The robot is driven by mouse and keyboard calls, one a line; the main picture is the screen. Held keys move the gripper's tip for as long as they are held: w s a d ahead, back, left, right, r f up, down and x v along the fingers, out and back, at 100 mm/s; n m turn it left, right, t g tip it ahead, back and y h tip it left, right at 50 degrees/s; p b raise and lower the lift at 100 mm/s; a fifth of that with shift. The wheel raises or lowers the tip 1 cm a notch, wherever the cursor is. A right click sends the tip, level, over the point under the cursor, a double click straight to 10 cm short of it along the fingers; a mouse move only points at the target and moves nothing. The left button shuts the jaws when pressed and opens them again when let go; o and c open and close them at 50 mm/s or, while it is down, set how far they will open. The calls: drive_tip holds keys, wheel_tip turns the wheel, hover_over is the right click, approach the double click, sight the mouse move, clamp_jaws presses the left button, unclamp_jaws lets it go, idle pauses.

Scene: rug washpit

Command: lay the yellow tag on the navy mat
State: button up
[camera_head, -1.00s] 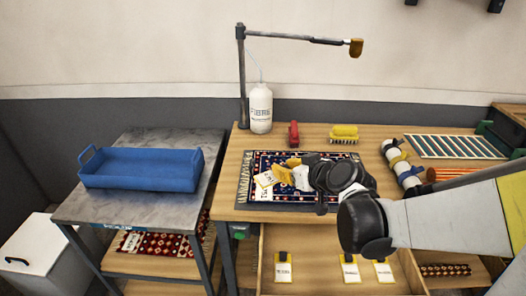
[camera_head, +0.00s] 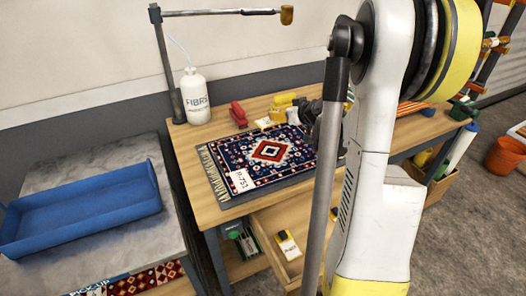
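A navy rug with a red and white medallion (camera_head: 271,151) lies on the wooden bench, on a slate-dark mat (camera_head: 262,193) whose edge shows at the front. A white tag reading "P-751" (camera_head: 241,180) lies on the rug's front-left corner. My gripper (camera_head: 282,118) is at the rug's back edge, small and partly hidden behind my arm. A small pale yellow piece (camera_head: 265,123) is at its tips; I cannot tell whether it is held or is the yellow tag. Another tag, white and yellow with a black top (camera_head: 288,244), lies in the open drawer.
A red brush (camera_head: 238,114) and a yellow brush (camera_head: 283,101) stand at the bench's back. A white bottle (camera_head: 195,97) is beside a lamp-like post (camera_head: 165,65). A blue tray (camera_head: 80,208) sits on the left table. The open drawer (camera_head: 272,262) juts out in front. My arm covers the bench's right part.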

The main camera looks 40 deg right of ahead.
drive_tip(key=s+d+f+m+h, duration=0.15)
drive_tip(key=s+d, duration=0.25)
drive_tip(key=d, duration=0.6)
drive_tip(key=b, duration=0.5)
hover_over(274, 142)
drive_tip(key=s+a, duration=0.1)
drive_tip(key=s, duration=0.3)
wheel_tip(274, 142, down, 7)
drive_tip(key=shift+f, duration=0.1)
wheel_tip(274, 142, down, 4)
drive_tip(key=b, duration=0.2)
drive_tip(key=shift+f+b, duration=0.15)
drive_tip(key=shift+b, duration=0.15)
drive_tip(key=o, duration=0.8)
